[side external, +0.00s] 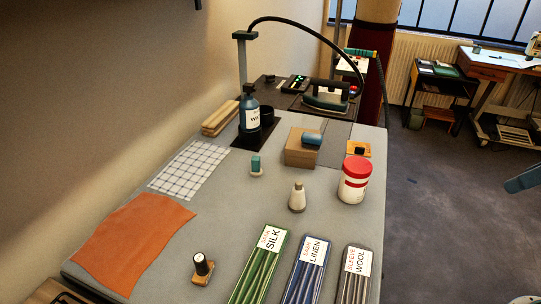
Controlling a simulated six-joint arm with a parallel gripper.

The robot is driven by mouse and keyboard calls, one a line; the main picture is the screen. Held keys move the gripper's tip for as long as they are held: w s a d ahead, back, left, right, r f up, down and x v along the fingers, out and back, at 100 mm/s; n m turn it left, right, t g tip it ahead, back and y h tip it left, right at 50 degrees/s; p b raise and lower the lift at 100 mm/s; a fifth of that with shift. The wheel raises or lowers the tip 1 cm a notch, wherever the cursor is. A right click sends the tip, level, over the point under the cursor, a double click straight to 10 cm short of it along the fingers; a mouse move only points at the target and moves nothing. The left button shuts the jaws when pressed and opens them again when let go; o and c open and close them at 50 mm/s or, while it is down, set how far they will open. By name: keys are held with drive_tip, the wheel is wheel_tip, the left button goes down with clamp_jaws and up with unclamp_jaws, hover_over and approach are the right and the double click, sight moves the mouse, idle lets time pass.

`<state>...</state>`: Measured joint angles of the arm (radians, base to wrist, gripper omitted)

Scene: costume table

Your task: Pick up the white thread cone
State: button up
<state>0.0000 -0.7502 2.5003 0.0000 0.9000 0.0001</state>
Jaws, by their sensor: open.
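The white thread cone (297,199) stands upright near the middle of the grey table (225,215) in the side external view. It is cream-white and narrows to the top, with a darker band partway up. Nothing touches it. My gripper does not show in this view.
A red-and-white tub (354,182) stands right of the cone, and a teal spool (256,165) stands to its left. A cardboard box (300,152) with a blue roll is behind. Green silk (262,265), blue linen (305,270) and dark wool (354,272) trays lie in front.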

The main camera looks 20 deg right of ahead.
drive_tip(key=shift+o, duration=1.1)
